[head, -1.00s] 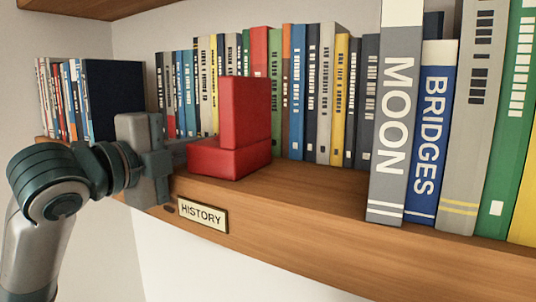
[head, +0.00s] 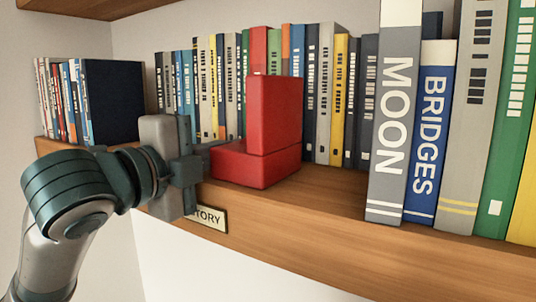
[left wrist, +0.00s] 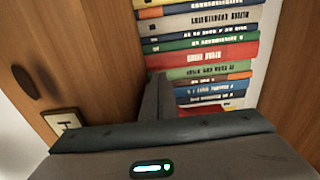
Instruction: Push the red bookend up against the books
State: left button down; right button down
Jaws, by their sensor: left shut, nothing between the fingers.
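The red L-shaped bookend (head: 273,118) stands upright on the wooden shelf, its low foot toward the left. The front books are at the right, with the grey MOON book (head: 395,125) nearest the bookend and the blue BRIDGES book (head: 431,135) beside it. A stretch of bare shelf lies between bookend and MOON book. My left gripper (head: 206,150) is shut, its fingertips at the left end of the foot, seemingly touching it. In the left wrist view the shut fingers (left wrist: 158,98) hide most of the bookend; a red sliver (left wrist: 203,111) shows beside them. My right gripper is not in view.
A row of books (head: 322,95) stands along the back of the shelf (head: 325,200), behind the bookend. More books, ending in a dark one (head: 115,100), stand at the far left. A HISTORY plate (head: 212,218) on the shelf's front edge is partly hidden by my gripper.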

aim_at(299, 180)
pick_arm(q)
jog(key=shift+s+d, duration=0.5)
jog(key=shift+d, duration=0.25)
jog(key=shift+s+d, duration=0.5)
jog(key=shift+d, duration=0.25)
jog(key=shift+s+d, duration=0.65)
jog(key=shift+d, duration=0.35)
jog(key=shift+s+d, duration=0.3)
jog(key=shift+d, duration=0.15)
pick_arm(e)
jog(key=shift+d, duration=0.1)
pick_arm(q)
jog(key=shift+s+d, duration=0.55)
jog(key=shift+d, duration=0.25)
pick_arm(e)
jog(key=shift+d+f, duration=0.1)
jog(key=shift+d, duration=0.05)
pick_arm(q)
jog(key=shift+s+d+f+b, duration=0.1)
jog(key=shift+s+d+b, duration=0.1)
jog(key=shift+s+d, duration=0.4)
jog(key=shift+s+d+f+b, duration=0.15)
jog(key=shift+s+d, duration=0.15)
jog(key=shift+d, duration=0.45)
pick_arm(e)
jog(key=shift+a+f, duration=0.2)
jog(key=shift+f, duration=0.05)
pick_arm(q)
jog(key=shift+r, duration=0.1)
